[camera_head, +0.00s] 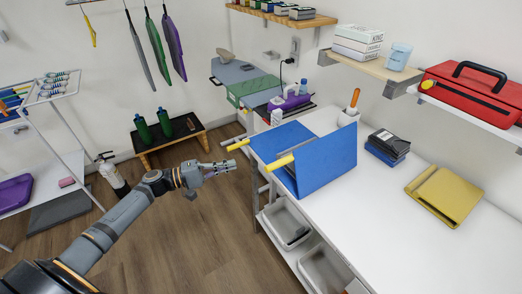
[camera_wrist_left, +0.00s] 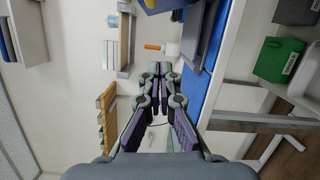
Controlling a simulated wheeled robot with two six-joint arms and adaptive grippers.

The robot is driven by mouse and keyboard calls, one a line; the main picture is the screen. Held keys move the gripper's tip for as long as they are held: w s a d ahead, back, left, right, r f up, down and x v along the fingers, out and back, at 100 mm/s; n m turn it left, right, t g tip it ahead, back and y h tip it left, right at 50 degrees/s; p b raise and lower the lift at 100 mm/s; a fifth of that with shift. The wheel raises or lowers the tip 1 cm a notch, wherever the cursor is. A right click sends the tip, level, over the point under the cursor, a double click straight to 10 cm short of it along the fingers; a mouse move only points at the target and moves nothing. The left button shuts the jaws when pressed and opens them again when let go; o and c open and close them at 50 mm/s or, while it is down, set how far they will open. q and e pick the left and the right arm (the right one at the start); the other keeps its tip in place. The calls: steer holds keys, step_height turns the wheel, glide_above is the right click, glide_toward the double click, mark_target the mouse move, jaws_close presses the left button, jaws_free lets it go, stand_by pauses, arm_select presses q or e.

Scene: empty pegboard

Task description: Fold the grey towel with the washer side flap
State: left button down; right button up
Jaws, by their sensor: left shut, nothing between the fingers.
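A blue folding board lies on the white table. Its flat blue panel (camera_head: 284,138) is at the back left, with a yellow handle (camera_head: 238,145) sticking out over the table edge. A second blue flap (camera_head: 328,160) stands raised and tilted, with another yellow handle (camera_head: 281,162) to its left. I cannot make out the grey towel on the board; the raised flap hides part of it. My left gripper (camera_head: 232,166) is shut and empty, left of the handles and apart from them. In the left wrist view its fingers (camera_wrist_left: 162,68) are together, beside a blue panel (camera_wrist_left: 193,90). My right gripper is not in view.
A yellow folded item (camera_head: 445,196) and dark boxes (camera_head: 387,146) lie on the table to the right. A purple iron (camera_head: 290,99) stands behind the board. Grey bins (camera_head: 287,224) sit below the table edge. The table front is clear.

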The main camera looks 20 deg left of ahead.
arm_select(q)
steer(key=w+d+r+p, duration=0.2)
steer(key=d+p, duration=0.4)
steer(key=d, duration=0.5)
steer(key=shift+w, duration=0.5)
